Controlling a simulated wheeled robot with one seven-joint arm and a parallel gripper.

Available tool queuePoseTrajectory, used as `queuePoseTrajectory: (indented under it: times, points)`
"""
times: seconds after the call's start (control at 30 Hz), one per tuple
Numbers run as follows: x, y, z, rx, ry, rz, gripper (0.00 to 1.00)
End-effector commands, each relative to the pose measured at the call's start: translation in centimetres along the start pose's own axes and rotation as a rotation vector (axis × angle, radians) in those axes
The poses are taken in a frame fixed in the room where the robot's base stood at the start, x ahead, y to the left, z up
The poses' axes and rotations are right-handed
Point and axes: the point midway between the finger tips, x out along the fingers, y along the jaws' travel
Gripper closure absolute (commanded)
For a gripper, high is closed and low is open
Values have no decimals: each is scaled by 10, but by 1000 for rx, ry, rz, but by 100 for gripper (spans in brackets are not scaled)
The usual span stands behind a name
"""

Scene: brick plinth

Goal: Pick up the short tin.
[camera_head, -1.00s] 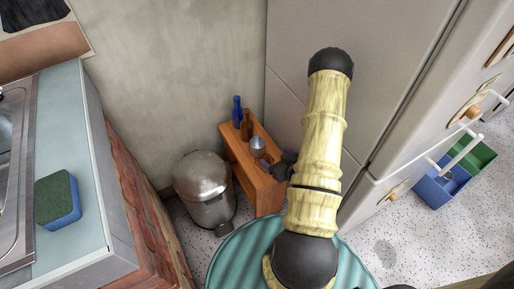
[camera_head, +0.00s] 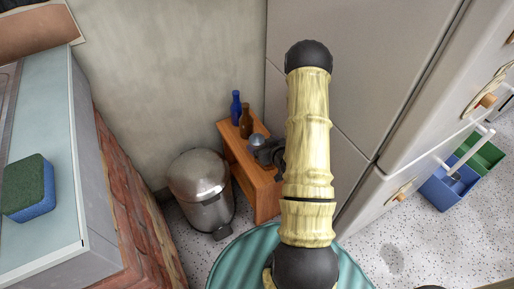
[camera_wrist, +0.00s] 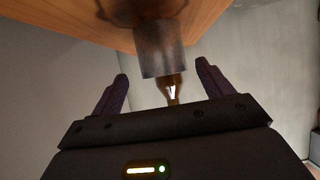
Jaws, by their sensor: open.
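The short tin is a grey metal cylinder (camera_head: 257,140) standing on the wooden bench at the wall. In the wrist view the picture is upside down, and the tin (camera_wrist: 160,52) hangs from the bench top, lined up between the two dark fingers. My gripper (camera_wrist: 162,70) is open, with a finger on either side of the tin's line and gaps to both. I cannot tell how far the fingertips reach around it. In the head view my gripper (camera_head: 272,154) is beside the tin, partly hidden by my arm.
A brown bottle (camera_head: 246,124) stands just behind the tin, and a blue bottle (camera_head: 236,107) is farther back on the wooden bench (camera_head: 241,171). A metal bin (camera_head: 201,184) stands left of the bench. A tall pale cabinet (camera_head: 372,70) rises to the right.

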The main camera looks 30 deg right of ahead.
Motion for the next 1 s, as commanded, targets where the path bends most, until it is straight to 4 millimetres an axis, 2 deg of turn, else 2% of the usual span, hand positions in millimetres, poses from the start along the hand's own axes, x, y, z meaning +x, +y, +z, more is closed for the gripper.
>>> queuePoseTrajectory:
  times: [0.1, 0.47, 0.8, 1.0]
  points:
    - [10, 0, 0, 1, 1, 0, 21]
    - [14, -1, 1, 1, 0, 0, 21]
    - [58, -5, 4, -1, 3, -1, 21]
    - [62, -4, 3, 1, 0, 0, 21]
